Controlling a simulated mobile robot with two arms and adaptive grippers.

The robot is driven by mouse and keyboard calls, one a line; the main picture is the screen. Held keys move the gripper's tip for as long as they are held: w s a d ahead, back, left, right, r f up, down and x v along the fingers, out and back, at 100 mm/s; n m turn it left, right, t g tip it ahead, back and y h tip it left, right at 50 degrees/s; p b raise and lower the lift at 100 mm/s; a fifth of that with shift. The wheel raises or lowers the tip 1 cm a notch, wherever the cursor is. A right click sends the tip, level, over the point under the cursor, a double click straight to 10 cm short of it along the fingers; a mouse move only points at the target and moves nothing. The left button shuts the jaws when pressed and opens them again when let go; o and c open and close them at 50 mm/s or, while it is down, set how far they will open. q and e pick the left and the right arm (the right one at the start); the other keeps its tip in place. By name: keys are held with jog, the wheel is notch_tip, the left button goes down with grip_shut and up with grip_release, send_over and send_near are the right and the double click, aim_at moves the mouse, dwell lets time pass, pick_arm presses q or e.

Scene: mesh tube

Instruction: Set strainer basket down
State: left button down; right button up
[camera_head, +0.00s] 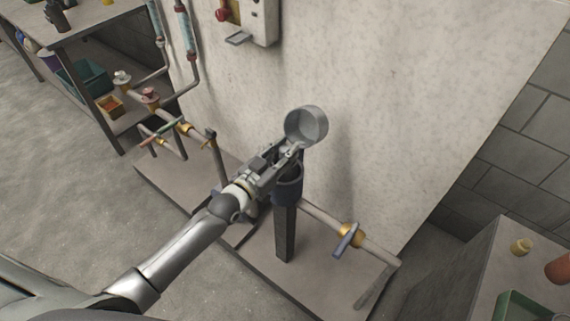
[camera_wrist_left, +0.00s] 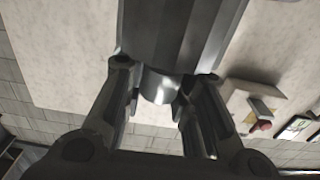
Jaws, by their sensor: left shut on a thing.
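The strainer basket (camera_head: 306,124) is a grey round cup with a paler inside, held up in front of the pale wall panel. It is tilted, its open end facing the head camera. My left gripper (camera_head: 292,150) is shut on it at its lower end. In the left wrist view the basket (camera_wrist_left: 180,35) is a large dark grey body beyond the fingers, with a shiny part between the fingertips (camera_wrist_left: 160,88). A dark blue strainer housing (camera_head: 289,190) stands below the gripper, partly hidden by it. My right gripper is not in view.
The housing sits on a dark post (camera_head: 285,235) in a pipe line along the panel. A pipe with a yellow fitting and lever valve (camera_head: 348,238) runs right. A table (camera_head: 480,260) with small items stands at the right, a shelved bench (camera_head: 75,35) at upper left.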

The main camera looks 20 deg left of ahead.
pick_arm(q)
notch_tip(320, 180, down, 3)
jog(key=shift+f, duration=0.45)
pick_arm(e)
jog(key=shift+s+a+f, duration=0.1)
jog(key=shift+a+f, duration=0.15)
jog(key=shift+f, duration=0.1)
pick_arm(q)
jog(key=shift+b, duration=0.35)
jog(key=c, duration=1.2)
grip_release()
jog(key=shift+f, duration=0.15)
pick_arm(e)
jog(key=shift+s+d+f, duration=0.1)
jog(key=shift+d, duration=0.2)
